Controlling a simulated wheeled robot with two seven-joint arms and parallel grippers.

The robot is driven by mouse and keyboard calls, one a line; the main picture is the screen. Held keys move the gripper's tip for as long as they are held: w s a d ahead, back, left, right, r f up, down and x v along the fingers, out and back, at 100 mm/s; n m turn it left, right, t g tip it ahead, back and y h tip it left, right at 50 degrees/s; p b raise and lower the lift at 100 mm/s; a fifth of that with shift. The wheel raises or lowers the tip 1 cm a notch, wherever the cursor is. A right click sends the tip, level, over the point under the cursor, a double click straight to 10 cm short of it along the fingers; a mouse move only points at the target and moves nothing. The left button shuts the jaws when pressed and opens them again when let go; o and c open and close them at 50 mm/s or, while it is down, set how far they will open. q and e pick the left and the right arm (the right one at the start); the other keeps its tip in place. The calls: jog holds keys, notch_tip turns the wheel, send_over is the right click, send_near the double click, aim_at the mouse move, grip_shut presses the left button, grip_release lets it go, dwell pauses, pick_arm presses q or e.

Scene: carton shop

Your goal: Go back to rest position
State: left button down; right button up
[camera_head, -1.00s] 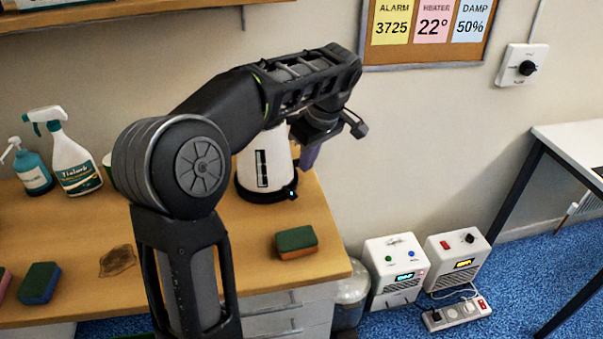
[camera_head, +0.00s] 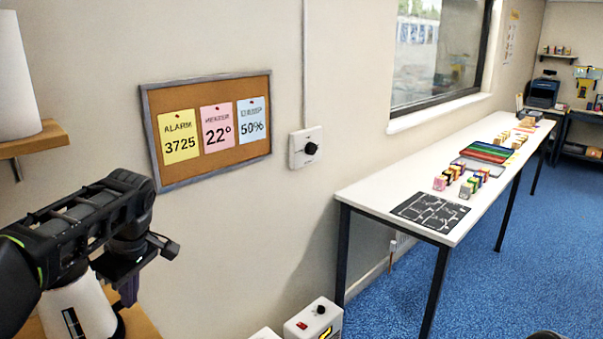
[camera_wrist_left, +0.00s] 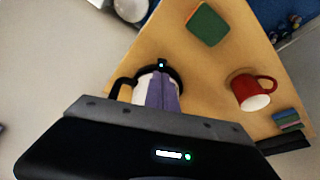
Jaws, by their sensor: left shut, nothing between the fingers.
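My left gripper (camera_head: 128,290) hangs at the lower left of the head view, with its purple fingers pointing down. In the left wrist view its fingers (camera_wrist_left: 162,92) are together, with nothing between them. The white kettle (camera_head: 88,308) stands on the wooden counter (camera_head: 140,322), just left of the gripper in the head view. In the wrist view the fingers cover much of the kettle, and its black handle (camera_wrist_left: 120,87) shows beside them. My right gripper is in neither view.
The wrist view shows a green sponge (camera_wrist_left: 207,25) and a red mug (camera_wrist_left: 250,92) on the counter. In the head view a white table (camera_head: 365,187) with small boxes runs along the wall at right. Blue floor (camera_head: 480,290) is open beside it.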

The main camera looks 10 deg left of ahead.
pick_arm(q)
jog(key=w+d+f+m+t+h, duration=0.3)
jog(key=w+d+f+m+t, duration=0.1)
jog(key=w+d+f+m, duration=0.4)
jog(key=d+f+m+h, duration=0.3)
jog(key=d+f+m, duration=0.1)
jog(key=d+f, duration=1.05)
jog(key=s+d+f+m+h, duration=0.15)
jog(key=s+d+f, duration=0.35)
jog(key=s+f, duration=0.65)
jog(key=s+d+f+g, duration=0.2)
jog(key=s+f, duration=0.3)
jog(key=s, duration=0.4)
jog(key=s+d+f+g, duration=0.2)
jog(key=s+f, duration=0.4)
jog(key=s, duration=0.3)
jog(key=shift+s+d, duration=0.35)
jog(key=shift+s, duration=0.05)
jog(key=shift+a, duration=0.1)
